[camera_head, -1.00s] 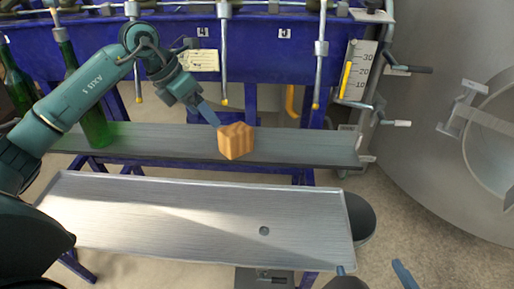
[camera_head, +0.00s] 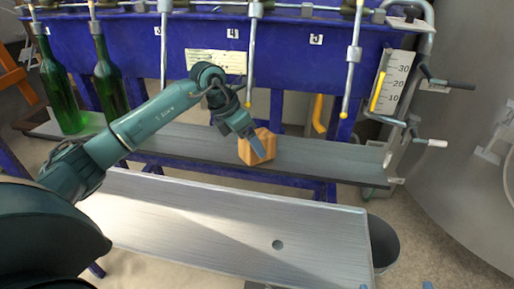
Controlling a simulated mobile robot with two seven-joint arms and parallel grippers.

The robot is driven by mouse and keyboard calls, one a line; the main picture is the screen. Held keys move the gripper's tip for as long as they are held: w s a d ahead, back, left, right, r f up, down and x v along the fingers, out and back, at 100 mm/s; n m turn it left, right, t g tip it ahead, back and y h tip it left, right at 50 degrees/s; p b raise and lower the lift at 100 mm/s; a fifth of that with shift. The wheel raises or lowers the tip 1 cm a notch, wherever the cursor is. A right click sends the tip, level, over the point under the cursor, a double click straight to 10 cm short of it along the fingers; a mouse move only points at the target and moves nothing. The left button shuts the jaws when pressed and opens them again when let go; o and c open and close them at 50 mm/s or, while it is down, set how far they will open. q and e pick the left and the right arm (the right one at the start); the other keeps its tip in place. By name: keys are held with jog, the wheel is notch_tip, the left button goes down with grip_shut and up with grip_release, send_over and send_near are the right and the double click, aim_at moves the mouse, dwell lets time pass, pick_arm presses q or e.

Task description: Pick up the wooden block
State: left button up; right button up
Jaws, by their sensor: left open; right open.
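The wooden block (camera_head: 246,152), an orange-brown faceted piece, rests on the narrow grey shelf (camera_head: 330,161) at the back. My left gripper (camera_head: 258,148) reaches it from above and to the left. It is open, and one blue-grey finger shows across the front right of the block, hiding part of it. The other finger is hard to make out, and I cannot tell whether either touches the block. Of my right gripper, only a small blue fingertip (camera_head: 428,285) shows at the bottom edge, away from the block.
Two green bottles (camera_head: 62,95) (camera_head: 111,80) stand at the left end of the shelf. Filler tubes (camera_head: 352,70) hang from the blue machine (camera_head: 285,60) above and behind the block. An empty metal tray (camera_head: 230,225) lies in front, lower down. A steel tank (camera_head: 480,110) stands at right.

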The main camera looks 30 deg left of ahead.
pick_arm(q)
jog(key=shift+x, duration=1.6)
jog(key=shift+w, duration=0.1)
pick_arm(e)
jog(key=shift+a+t, duration=0.15)
jog(key=shift+t, duration=0.15)
pick_arm(q)
jog(key=shift+c, duration=0.2)
jog(key=shift+r, duration=0.1)
jog(key=c, duration=1.1)
jog(key=shift+r, duration=0.1)
jog(key=shift+c, duration=0.2)
